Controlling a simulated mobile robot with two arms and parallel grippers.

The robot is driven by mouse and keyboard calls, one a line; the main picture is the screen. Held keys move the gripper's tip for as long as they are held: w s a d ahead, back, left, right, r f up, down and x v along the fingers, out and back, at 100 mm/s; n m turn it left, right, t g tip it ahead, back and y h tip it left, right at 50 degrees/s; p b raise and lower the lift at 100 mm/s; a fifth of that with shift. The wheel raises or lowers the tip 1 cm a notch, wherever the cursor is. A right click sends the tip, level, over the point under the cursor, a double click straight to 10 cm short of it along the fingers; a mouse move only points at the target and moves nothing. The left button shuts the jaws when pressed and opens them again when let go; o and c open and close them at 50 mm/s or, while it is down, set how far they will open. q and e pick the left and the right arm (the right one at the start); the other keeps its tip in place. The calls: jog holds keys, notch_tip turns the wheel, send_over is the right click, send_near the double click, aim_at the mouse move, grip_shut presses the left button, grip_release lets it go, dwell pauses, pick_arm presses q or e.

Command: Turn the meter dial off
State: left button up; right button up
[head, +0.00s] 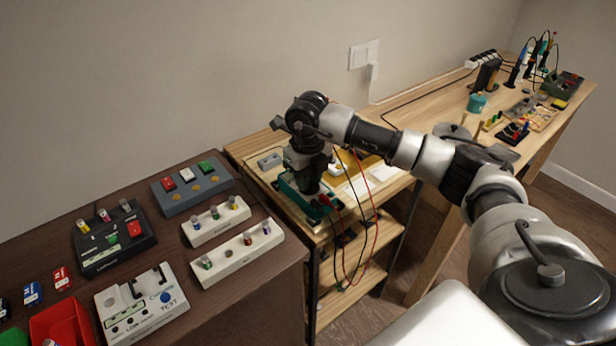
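A dark green meter (296,200) sits on the near end of the light wooden bench, with red and black leads at its right side. My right gripper (314,185) points down right over the meter and covers most of its top. The dial is hidden behind the gripper, so its setting does not show. The fingertips are dark and small against the meter; I cannot tell whether they are open, shut, or touching the dial. My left gripper is not in view.
The leads (375,235) hang in loops off the bench front. A small grey box (270,161) lies left of the gripper. The dark brown table (250,290) at left holds a tester (143,303), battery racks and a red bin (62,322). Tools crowd the bench's far end.

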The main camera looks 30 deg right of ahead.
jog(key=shift+o, duration=0.9)
notch_tip(320, 180, up, 11)
jog(key=b, duration=0.1)
jog(key=shift+f, duration=0.15)
